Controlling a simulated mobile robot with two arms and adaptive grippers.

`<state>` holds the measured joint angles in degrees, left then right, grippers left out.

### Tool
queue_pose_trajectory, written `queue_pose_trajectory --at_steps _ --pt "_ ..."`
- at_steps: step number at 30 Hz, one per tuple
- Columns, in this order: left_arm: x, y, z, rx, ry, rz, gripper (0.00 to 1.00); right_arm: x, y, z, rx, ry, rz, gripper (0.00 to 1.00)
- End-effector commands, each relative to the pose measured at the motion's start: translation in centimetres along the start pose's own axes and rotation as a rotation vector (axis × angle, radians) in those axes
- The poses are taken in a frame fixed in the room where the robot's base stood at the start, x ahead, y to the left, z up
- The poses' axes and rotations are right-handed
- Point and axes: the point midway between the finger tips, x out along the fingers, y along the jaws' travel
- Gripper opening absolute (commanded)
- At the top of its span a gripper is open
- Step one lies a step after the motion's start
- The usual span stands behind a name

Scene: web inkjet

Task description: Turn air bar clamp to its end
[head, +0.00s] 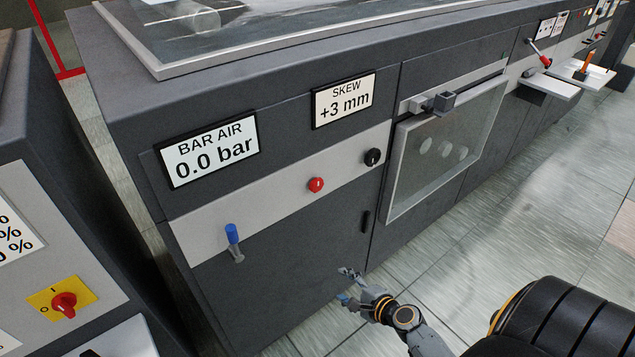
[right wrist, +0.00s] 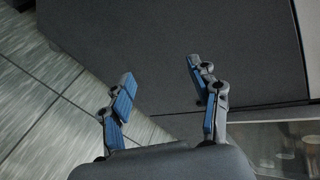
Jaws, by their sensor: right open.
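The air bar clamp appears to be the small lever with a blue grip (head: 232,234) on the front of the dark grey machine, below the BAR AIR display (head: 208,149), which reads 0.0 bar. Its blue grip points up from a grey pivot. My right gripper (head: 345,285) is in front of the machine's lower panel, to the right of and below the lever, and apart from it. In the right wrist view the gripper (right wrist: 163,90) is open and empty, with the dark panel beyond its fingers. The lever is not in that view. My left gripper is not in view.
A red knob (head: 316,185) and a black knob (head: 372,157) sit right of the lever, under the SKEW display (head: 343,100). A glazed door (head: 440,150) is further right. A cabinet with a red-yellow switch (head: 62,302) stands at the left. Tiled floor (head: 500,235) lies free in front.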

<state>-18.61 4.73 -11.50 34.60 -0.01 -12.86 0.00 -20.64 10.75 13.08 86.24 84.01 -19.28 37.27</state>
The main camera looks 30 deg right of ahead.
Motion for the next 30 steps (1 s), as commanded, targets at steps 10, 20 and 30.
queue_pose_trajectory --at_steps 10,20,30 --pt "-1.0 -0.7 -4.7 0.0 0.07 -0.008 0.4 -6.0 -19.6 4.3 0.522 -0.269 -0.361 0.62" --pt "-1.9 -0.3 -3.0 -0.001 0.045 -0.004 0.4 -3.5 -22.5 5.4 0.557 -0.299 -0.382 0.62" --pt "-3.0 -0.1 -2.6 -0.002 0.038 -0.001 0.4 2.9 -25.4 6.5 0.556 -0.296 -0.381 0.62"
